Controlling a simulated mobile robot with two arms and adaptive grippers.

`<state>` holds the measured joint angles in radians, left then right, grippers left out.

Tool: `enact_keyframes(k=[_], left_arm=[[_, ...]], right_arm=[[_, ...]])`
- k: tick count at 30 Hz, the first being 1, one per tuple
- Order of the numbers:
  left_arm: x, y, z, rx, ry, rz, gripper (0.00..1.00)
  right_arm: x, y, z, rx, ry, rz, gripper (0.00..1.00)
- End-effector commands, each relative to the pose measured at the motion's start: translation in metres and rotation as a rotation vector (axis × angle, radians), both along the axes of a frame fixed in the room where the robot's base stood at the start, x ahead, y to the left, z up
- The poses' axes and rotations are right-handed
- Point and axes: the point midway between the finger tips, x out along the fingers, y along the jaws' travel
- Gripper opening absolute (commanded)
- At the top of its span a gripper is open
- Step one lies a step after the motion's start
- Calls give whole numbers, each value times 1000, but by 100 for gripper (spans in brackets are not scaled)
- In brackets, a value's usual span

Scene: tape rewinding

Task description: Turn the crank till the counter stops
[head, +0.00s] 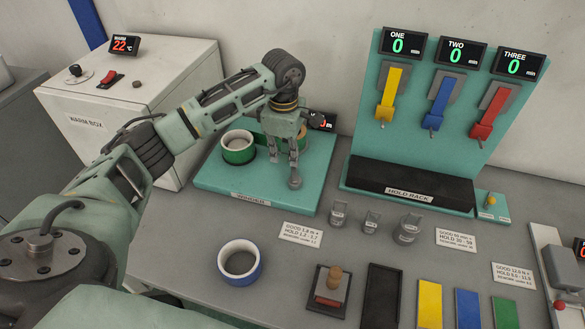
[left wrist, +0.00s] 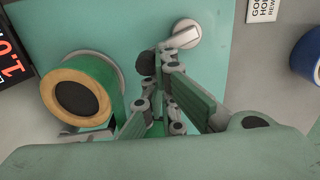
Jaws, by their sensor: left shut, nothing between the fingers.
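The winder (head: 213,178) is a teal base on the bench. A green tape roll (head: 238,148) stands on its left side. A second roll behind my gripper is mostly hidden; a green roll with a tan rim (left wrist: 85,100) shows in the left wrist view. The grey crank (head: 295,181) is at the front right of the base, and also in the left wrist view (left wrist: 184,34). My left gripper (head: 283,159) is shut and empty, pointing down close beside the crank; I cannot tell whether they touch. The counter (head: 324,122) is partly hidden; its red digits (left wrist: 13,68) show in the left wrist view.
A warm box (head: 130,90) stands behind my left arm. The hold rack (head: 440,130) with three levers stands at the right. A blue-rimmed roll (head: 239,262), several grey weights (head: 371,222), a stamp (head: 330,288) and coloured strips (head: 429,303) lie in front.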

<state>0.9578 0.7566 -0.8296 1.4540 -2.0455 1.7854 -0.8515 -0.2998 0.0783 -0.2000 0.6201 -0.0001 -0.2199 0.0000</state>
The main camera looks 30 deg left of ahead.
Motion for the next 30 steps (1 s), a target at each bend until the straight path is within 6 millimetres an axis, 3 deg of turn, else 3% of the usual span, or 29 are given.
enact_keyframes(k=[23, 30], left_arm=[[-4, -2, 1, -9, -4, -7, 0], [-4, -1, 20, -8, -6, -5, 0]], right_arm=[[0, -2, 0, -2, 1, 1, 0], [0, -3, 12, -3, 0, 1, 0]])
